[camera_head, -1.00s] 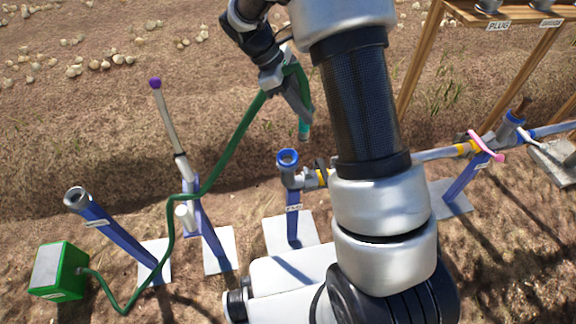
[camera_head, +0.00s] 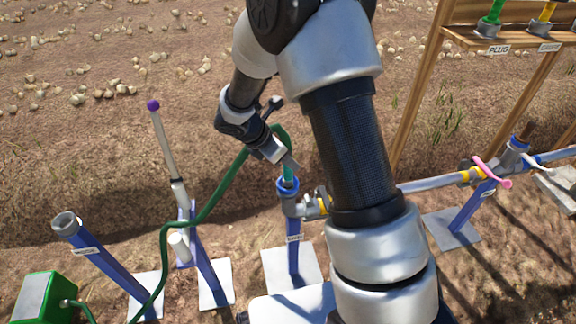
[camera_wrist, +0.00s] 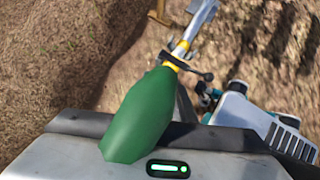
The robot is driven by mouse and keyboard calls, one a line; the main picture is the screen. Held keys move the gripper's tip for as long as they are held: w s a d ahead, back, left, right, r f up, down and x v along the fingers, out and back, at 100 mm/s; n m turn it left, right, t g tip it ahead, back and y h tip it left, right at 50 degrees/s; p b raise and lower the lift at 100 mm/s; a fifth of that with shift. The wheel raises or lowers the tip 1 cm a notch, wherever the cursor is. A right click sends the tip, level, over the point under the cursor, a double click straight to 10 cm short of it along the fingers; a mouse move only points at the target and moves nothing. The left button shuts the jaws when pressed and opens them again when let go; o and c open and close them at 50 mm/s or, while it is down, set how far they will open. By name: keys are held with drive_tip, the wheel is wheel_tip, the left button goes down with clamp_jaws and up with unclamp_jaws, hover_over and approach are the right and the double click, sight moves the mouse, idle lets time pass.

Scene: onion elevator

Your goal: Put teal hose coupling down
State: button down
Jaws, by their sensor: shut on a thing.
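The teal hose coupling (camera_head: 288,173) is on the end of the green hose (camera_head: 222,192). It points down at the blue-rimmed mouth of a pipe fitting (camera_head: 288,187) on a blue post. Its lower end meets or enters the rim; I cannot tell how deep. My gripper (camera_head: 282,158) is shut on the coupling end, just above the fitting. In the wrist view the green hose (camera_wrist: 142,115) fills the middle and hides the coupling.
A green box (camera_head: 42,298) is at lower left, with the hose running from it. A leaning blue post (camera_head: 105,258) and a purple-knobbed lever (camera_head: 163,140) stand left. A pipe with a pink handle (camera_head: 492,177) runs right. A wooden rack (camera_head: 515,38) is at upper right.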

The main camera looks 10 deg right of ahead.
drive_tip(key=shift+f, duration=0.5)
drive_tip(key=shift+f, duration=0.35)
drive_tip(key=c, duration=1.5)
unclamp_jaws()
